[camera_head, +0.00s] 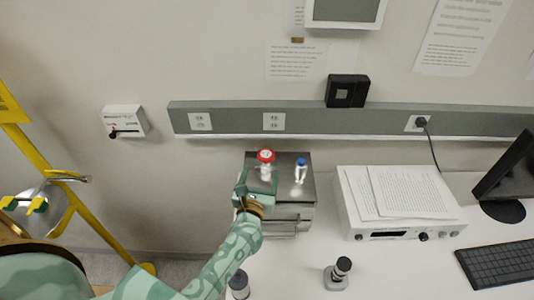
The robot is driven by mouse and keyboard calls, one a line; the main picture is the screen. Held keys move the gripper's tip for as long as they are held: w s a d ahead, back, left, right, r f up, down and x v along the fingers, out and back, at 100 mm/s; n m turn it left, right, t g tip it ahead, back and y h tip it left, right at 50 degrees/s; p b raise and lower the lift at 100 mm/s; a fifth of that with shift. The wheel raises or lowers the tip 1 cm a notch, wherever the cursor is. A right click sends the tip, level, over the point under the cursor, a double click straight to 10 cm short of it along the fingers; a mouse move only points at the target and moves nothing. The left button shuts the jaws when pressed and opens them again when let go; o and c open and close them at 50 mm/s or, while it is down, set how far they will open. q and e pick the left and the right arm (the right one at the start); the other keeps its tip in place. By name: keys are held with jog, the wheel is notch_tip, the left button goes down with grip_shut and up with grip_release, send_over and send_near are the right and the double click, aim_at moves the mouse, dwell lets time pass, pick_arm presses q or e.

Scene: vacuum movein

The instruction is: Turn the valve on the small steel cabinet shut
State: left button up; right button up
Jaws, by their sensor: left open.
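The small steel cabinet (284,212) stands on the white bench, with a handle on its front. On its top is a red round cap or knob (265,156) on a pale body, and to its right a blue-topped white piece (301,165). I cannot tell which one is the valve, or its setting. My left gripper (258,182) is open over the cabinet's front left top, just in front of the red-capped piece, and partly covers its lower part. I cannot tell whether they touch. My right gripper is out of view.
A white instrument (389,234) with papers on top stands right of the cabinet, beside a keyboard (500,262) and monitor (508,178). Small dark-topped pieces (340,270) stand at the bench front. A yellow frame (92,215) is at left. A grey socket rail (340,120) runs along the wall.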

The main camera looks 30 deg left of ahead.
aim_at(267, 150)
pick_arm(q)
jog(key=b+x, duration=0.1)
jog(key=x, duration=0.2)
jog(key=b+x, duration=0.1)
jog(key=x, duration=0.2)
jog(key=b+x, duration=0.1)
jog(key=x, duration=0.2)
jog(key=shift+w+f, duration=0.2)
jog(key=shift+f, duration=0.1)
jog(key=shift+w+a+r, duration=0.1)
jog(key=shift+w+a, duration=0.05)
jog(key=shift+w, duration=0.4)
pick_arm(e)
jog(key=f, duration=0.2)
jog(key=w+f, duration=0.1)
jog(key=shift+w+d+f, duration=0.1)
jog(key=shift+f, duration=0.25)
pick_arm(q)
jog(key=c, duration=1)
